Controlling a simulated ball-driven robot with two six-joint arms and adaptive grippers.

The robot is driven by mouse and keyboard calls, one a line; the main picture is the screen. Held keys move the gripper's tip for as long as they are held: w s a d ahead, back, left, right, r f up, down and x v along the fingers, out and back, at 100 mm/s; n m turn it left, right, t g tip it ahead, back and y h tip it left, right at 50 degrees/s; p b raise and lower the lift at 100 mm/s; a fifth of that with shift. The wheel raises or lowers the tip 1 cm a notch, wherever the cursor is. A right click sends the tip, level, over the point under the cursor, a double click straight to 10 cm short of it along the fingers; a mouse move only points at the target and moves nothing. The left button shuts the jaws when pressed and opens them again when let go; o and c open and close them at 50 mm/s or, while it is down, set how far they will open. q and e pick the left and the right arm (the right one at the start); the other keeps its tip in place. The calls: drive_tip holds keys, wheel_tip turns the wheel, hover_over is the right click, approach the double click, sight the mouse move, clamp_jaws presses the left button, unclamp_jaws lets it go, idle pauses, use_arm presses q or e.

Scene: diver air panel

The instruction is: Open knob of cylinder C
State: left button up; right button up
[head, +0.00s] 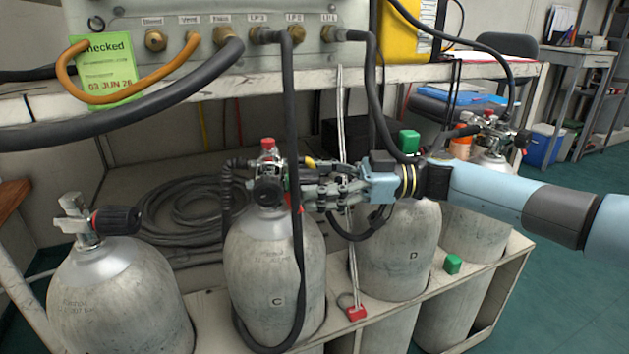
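Cylinder C (262,262) is a grey tank marked "C", standing upright in the rack left of centre. Its valve has a round black knob (268,191) facing me and a red-topped fitting (268,146) above. My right gripper (300,187) comes in from the right, its fingers pointing left at the right side of this valve. A black hose hangs across the fingertips, so I cannot tell whether they touch the knob or how far apart they are. My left gripper is out of view.
A black hose (290,110) drops from the panel (200,50) past the valve. Cylinder D (400,260) stands to the right, below my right arm. Another cylinder (120,295) with a black knob stands at left. Coiled hose (190,215) lies behind.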

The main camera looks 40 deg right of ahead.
sight(315, 171)
wheel_tip(315, 171, up, 10)
drive_tip(key=shift+r, duration=0.1)
idle(0.5)
idle(0.4)
